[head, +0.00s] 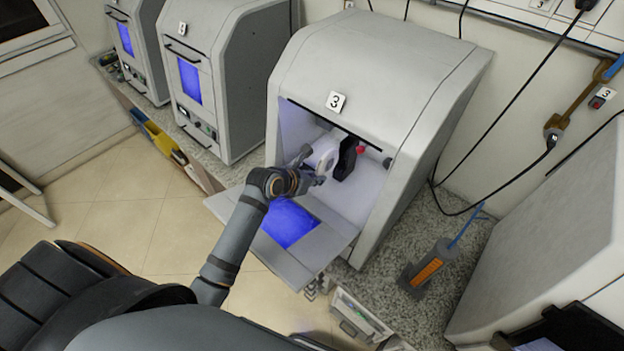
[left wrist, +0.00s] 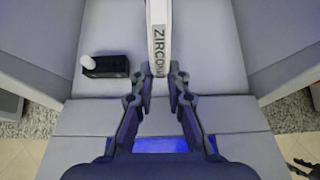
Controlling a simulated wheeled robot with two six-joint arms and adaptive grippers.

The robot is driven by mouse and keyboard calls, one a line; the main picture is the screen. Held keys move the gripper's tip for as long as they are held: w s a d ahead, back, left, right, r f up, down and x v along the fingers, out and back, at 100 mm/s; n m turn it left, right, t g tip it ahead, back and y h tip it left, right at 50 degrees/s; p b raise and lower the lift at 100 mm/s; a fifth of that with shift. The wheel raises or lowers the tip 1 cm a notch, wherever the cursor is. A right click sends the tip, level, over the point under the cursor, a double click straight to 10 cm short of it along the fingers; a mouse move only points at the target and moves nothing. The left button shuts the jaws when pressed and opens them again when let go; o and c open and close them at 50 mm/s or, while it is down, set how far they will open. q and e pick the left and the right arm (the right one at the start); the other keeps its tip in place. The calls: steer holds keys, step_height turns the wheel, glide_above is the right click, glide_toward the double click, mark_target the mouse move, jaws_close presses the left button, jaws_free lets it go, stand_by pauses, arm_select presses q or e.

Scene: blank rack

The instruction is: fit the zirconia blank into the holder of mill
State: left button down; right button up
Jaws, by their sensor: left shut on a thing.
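The zirconia blank (head: 326,154) is a white disc standing on edge inside the open chamber of the mill (head: 385,75) marked 3. In the left wrist view the blank (left wrist: 158,45) shows edge-on, with "ZIRCON" lettering on its rim. My left gripper (head: 308,172) reaches in over the lowered door and is shut on the blank's near edge. In the left wrist view the fingers (left wrist: 159,85) sit on both sides of it. A dark part (head: 346,158), perhaps the holder, stands just right of the blank. I cannot tell whether they touch. My right gripper is not in view.
The lowered door (head: 325,245) lies under my left forearm. A small black block with a white peg (left wrist: 106,67) is on the chamber's left in the wrist view. Two closed mills (head: 225,65) stand left. A grey tool with an orange panel (head: 428,268) is on the counter right.

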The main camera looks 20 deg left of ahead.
mark_target(331, 168)
arm_select(q)
steer(key=w, duration=0.2)
steer(key=w+f, duration=0.1)
steer(key=shift+w+d, duration=0.1)
steer(key=shift+d, duration=0.3)
steer(key=shift+w+d, duration=0.15)
steer(key=shift+w, duration=0.05)
steer(key=shift+d, duration=0.1)
stand_by(0.4)
steer(key=shift+w+d+f, duration=0.2)
steer(key=shift+w, duration=0.4)
steer(key=shift+w+d+f, duration=0.2)
steer(key=shift+w+f, duration=0.05)
steer(key=shift+w, duration=0.4)
steer(key=shift+w+d+f, duration=0.2)
steer(key=shift+w, duration=0.4)
stand_by(0.8)
steer(key=c, duration=1.3)
jaws_free()
steer(key=shift+o, duration=0.2)
steer(key=shift+s, duration=0.1)
